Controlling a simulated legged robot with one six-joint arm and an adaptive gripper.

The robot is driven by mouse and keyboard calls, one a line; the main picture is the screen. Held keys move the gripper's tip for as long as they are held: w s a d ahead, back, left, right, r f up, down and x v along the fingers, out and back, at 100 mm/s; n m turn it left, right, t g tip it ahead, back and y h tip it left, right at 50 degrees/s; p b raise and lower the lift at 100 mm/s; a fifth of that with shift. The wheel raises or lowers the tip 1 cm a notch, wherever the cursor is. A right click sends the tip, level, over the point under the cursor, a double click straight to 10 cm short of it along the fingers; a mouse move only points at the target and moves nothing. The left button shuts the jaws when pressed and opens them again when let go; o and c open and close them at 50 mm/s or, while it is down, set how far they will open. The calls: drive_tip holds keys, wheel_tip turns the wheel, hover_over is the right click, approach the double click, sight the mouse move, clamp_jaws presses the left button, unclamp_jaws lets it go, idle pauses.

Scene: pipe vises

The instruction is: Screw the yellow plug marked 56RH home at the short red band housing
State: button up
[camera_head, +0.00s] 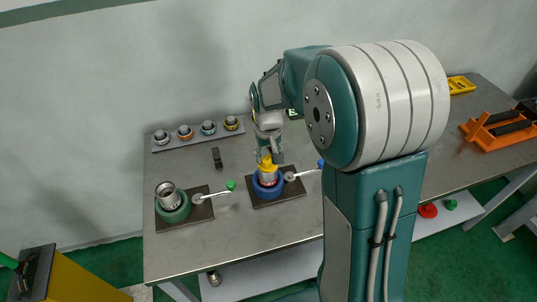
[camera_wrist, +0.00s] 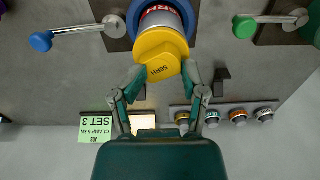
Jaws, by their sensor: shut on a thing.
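My gripper (camera_wrist: 163,78) is shut on the yellow plug (camera_wrist: 160,55), whose flat end face reads 56RH. The plug sits at the mouth of a short metal housing (camera_wrist: 163,18) with a red band. How deep the plug is seated cannot be told. The housing stands upright in a blue round vise (camera_wrist: 197,22). In the head view my gripper (camera_head: 268,148) points down over the yellow plug (camera_head: 266,162), with the red-banded housing (camera_head: 268,179) below it in the blue vise (camera_head: 267,190).
A green vise (camera_head: 173,212) with another metal housing (camera_head: 168,194) stands to the left. A rack (camera_head: 197,139) with several ringed parts lies behind. A small black block (camera_head: 217,157) stands between. Vise levers with a green knob (camera_head: 231,184) and a blue knob (camera_head: 321,163) stick out nearby.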

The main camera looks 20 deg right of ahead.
drive_tip(key=shift+s+a+f, duration=0.1)
drive_tip(key=shift+s+f, duration=0.1)
clamp_jaws()
drive_tip(key=m, duration=0.3)
drive_tip(key=shift+f, duration=0.1)
drive_tip(key=m, duration=0.5)
drive_tip(key=shift+m, duration=0.3)
drive_tip(key=m, duration=0.4)
drive_tip(key=shift+m, duration=0.8)
